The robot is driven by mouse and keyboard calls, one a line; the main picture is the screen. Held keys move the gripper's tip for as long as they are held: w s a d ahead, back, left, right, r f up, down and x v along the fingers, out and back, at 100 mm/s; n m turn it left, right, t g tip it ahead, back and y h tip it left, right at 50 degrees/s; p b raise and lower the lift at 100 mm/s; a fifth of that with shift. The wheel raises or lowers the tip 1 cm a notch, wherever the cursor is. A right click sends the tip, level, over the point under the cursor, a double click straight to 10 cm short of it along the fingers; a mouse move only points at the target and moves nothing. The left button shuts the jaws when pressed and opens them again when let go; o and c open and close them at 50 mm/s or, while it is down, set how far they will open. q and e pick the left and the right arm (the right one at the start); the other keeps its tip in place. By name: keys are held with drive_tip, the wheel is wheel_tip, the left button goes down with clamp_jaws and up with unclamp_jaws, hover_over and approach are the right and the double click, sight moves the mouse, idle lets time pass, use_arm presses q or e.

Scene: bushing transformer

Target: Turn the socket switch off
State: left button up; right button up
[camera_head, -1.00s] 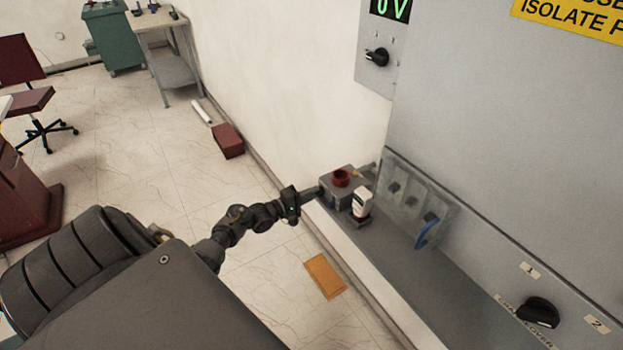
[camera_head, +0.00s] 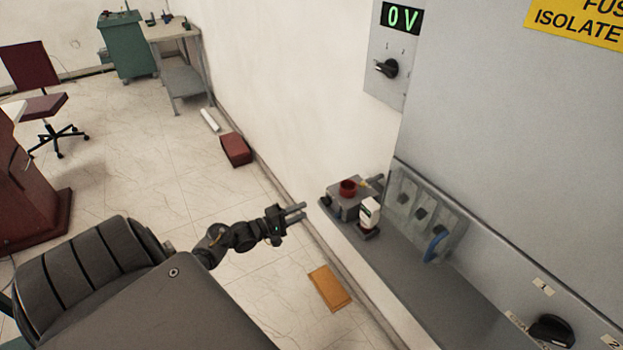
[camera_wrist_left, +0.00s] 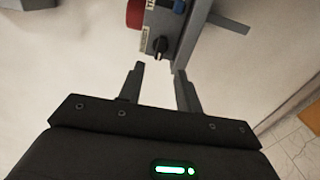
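A grey socket box (camera_head: 345,206) with a red round top (camera_head: 348,188) sits at the far end of the grey ledge. In the left wrist view, a small black rotary switch (camera_wrist_left: 160,46) with labels beside it is on the box face, next to the red part (camera_wrist_left: 135,14). My left gripper (camera_head: 303,211) is left of the box, apart from it. In the left wrist view its two fingers (camera_wrist_left: 159,70) are spread and empty, with the switch beyond the gap between them. I cannot read the switch's labels. My right gripper is not in view.
A white-and-dark small device (camera_head: 369,213) stands on the ledge (camera_head: 420,285) beside the box. A panel above shows 0 V and a black knob (camera_head: 387,68). The floor left of the ledge is open around an orange block (camera_head: 329,288).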

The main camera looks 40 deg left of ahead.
use_arm(q)
drive_tip(key=v, duration=0.3)
drive_tip(key=shift+s, duration=0.15)
idle(0.5)
wheel_tip(320, 180, down, 14)
drive_tip(key=s+a+m+g+y, duration=0.2)
drive_tip(key=s+m+g+y, duration=0.15)
drive_tip(key=m, duration=0.35)
drive_tip(key=s+d+f+m+g+y+b, duration=0.1)
drive_tip(key=s+d+f+m+g, duration=0.15)
drive_tip(key=s+f, duration=0.4)
drive_tip(key=s+d+f+m+g+y+b, duration=0.1)
drive_tip(key=s+d+f+m+g, duration=0.2)
drive_tip(key=f, duration=0.7)
drive_tip(key=s+d+f+m+g+b, duration=0.1)
drive_tip(key=s+d+f+g, duration=0.1)
drive_tip(key=s+d+f, duration=0.3)
drive_tip(key=s+d+f+m+g, duration=0.2)
drive_tip(key=s+d+f, duration=0.4)
drive_tip(key=s, duration=0.8)
drive_tip(key=s+d+f+m+g+b, duration=0.1)
drive_tip(key=s+d+f+g, duration=0.2)
drive_tip(key=s, duration=0.7)
drive_tip(key=d+f, duration=0.2)
drive_tip(key=d, duration=0.2)
drive_tip(key=shift+d+f+m+b, duration=0.2)
drive_tip(key=shift+d+m+b, duration=0.1)
drive_tip(key=shift+m+b, duration=0.05)
